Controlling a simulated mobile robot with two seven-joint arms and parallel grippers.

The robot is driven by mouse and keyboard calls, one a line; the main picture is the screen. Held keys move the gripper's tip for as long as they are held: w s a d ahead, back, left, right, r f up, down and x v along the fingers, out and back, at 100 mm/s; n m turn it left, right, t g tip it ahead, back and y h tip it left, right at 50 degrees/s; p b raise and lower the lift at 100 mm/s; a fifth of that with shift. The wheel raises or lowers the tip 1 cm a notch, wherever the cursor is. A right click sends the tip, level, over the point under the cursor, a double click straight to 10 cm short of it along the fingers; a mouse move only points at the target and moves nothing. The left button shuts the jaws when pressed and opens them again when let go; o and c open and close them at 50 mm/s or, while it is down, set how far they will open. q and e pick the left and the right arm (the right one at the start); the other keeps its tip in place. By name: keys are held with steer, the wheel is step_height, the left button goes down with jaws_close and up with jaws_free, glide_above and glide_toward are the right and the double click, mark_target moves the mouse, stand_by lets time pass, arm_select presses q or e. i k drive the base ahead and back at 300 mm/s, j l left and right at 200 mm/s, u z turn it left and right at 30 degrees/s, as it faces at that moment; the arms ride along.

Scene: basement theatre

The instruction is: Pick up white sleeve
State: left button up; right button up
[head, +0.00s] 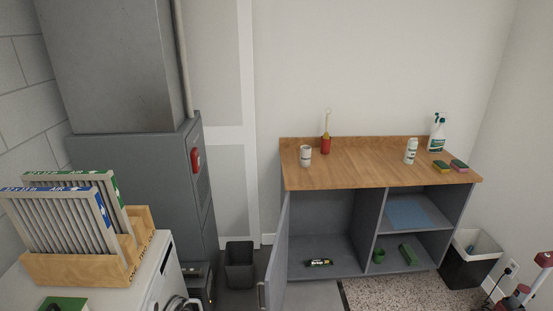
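A short white cylinder with faint markings (305,156) stands upright on the wooden counter, left of the middle. It could be the white sleeve, but I cannot tell for sure at this size. A white bottle (411,151) stands farther right on the same counter. Neither of my grippers is in the head view, and nothing is seen touching the cylinder.
The counter (357,172) also holds a red-based item (326,144), a spray bottle (437,134) and sponges (459,166). Its cabinet door (277,254) hangs open. Bins (240,264) (470,260) stand either side. Filters in a wooden rack (85,267) sit at left.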

mark_target(305, 156)
steer(key=i+l+u, duration=0.1)
steer(key=u, duration=0.3)
steer(key=l+u, duration=0.25)
steer(key=u, duration=0.2)
steer(key=i+l+u, duration=0.1)
steer(key=l+u, duration=0.15)
steer(key=u, duration=0.15)
steer(key=l+u, duration=0.25)
steer(key=l, duration=0.25)
steer(key=l+u, duration=0.25)
steer(key=l, duration=0.25)
steer(key=k+l+u, duration=0.1)
steer(key=l, duration=0.45)
steer(key=k+l+u, duration=0.15)
steer(key=l, duration=0.4)
steer(key=i, duration=0.05)
